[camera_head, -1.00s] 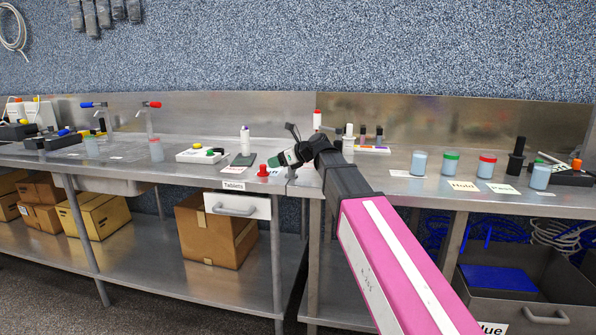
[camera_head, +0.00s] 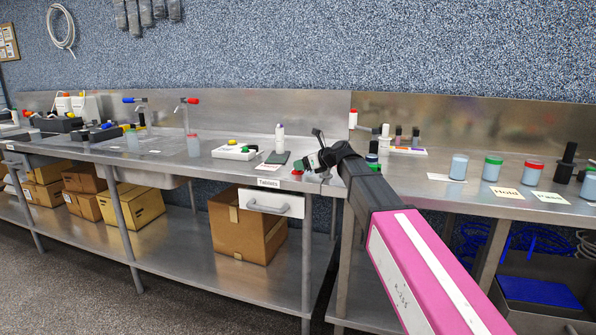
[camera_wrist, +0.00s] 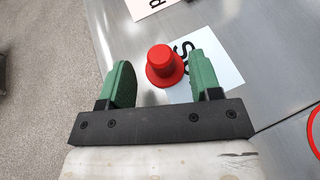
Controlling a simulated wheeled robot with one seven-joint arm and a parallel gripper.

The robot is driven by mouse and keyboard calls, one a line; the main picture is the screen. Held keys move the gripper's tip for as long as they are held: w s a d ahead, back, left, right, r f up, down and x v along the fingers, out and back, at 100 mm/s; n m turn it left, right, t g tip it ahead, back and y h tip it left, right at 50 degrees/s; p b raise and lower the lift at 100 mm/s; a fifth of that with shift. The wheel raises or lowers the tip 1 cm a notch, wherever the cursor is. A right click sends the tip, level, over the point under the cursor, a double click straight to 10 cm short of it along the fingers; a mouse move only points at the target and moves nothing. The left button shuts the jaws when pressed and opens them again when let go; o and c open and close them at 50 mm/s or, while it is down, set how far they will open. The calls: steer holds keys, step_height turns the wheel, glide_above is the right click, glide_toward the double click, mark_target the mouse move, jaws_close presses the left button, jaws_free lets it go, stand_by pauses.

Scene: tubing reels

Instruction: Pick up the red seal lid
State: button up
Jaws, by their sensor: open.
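The red seal lid (camera_wrist: 164,65) is a round red cap with a wide brim and a raised knob. In the wrist view it sits on the metal bench top, at the edge of a white paper with black letters (camera_wrist: 214,70). My gripper (camera_wrist: 160,82) is open, with one green finger to the left and one to the right of the lid, both apart from it in the picture. Its height above the lid is hard to judge. In the head view my gripper (camera_head: 300,164) is over the bench near the Tablets drawer, and the lid is largely hidden.
The bench's front edge lies left in the wrist view, with floor beyond. Part of a red ring (camera_wrist: 315,132) shows at the right.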

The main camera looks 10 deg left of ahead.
steer(key=x, duration=0.3)
steer(key=shift+w+a+f, duration=0.1)
steer(key=shift+a, duration=0.1)
steer(key=c, duration=1)
